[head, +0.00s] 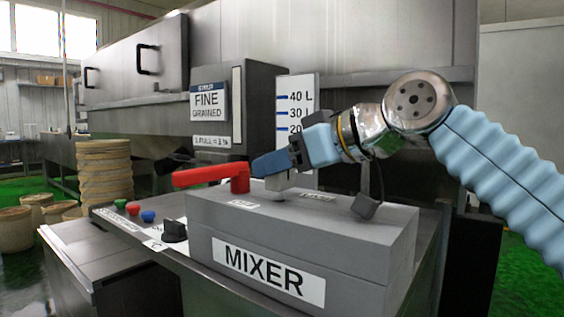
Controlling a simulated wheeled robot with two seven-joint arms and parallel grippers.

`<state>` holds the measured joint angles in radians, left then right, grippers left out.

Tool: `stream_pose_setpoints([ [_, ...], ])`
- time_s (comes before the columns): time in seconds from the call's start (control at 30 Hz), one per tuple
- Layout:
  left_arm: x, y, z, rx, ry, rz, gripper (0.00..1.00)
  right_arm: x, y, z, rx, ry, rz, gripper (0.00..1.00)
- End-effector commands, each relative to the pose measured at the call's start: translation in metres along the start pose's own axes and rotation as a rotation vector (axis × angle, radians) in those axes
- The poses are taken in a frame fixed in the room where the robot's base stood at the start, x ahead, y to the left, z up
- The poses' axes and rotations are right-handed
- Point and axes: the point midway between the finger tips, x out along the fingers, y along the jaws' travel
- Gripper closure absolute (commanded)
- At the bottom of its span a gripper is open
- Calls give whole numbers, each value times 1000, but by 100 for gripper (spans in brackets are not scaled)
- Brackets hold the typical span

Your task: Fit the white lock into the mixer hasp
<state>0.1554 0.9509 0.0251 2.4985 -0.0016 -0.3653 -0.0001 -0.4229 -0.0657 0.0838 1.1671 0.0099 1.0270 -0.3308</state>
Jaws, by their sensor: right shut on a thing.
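A grey box labelled MIXER (340,235) fills the lower middle of the head view. A red lever handle (205,177) lies above its top, pointing left. My right gripper (256,166) comes in from the right and is shut, with its fingertips at the right end of the red handle. It appears to hold that end, though the contact is partly hidden. A pale grey piece (280,183) stands on the box top just below the fingers. A dark grey block (366,206) sits at the box top's right side. I cannot pick out a white lock or the hasp clearly. My left gripper is not in view.
A sloped panel with a black knob (174,231) and small coloured buttons (133,208) lies left of the box. A FINE GRAINED sign (208,104) and a litre scale (297,95) stand behind. Stacked round containers (104,172) are at the far left.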

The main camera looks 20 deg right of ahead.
Motion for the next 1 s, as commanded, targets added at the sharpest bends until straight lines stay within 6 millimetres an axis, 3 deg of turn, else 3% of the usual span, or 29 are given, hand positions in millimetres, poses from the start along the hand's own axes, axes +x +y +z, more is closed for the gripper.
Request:
stream_pose_setpoints([
  [0.07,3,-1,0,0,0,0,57,1,0,3,0,1,0,94],
  [0.1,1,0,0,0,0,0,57,0,0,1,0,1,0,43],
  [0.27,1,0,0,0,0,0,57,0,0,1,0,0,0,19],
  [0.67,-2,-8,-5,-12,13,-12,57,1,0,2,0,-1,0,19],
  [1.0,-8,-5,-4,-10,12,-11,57,-81,1,0,0,4,3,19],
])
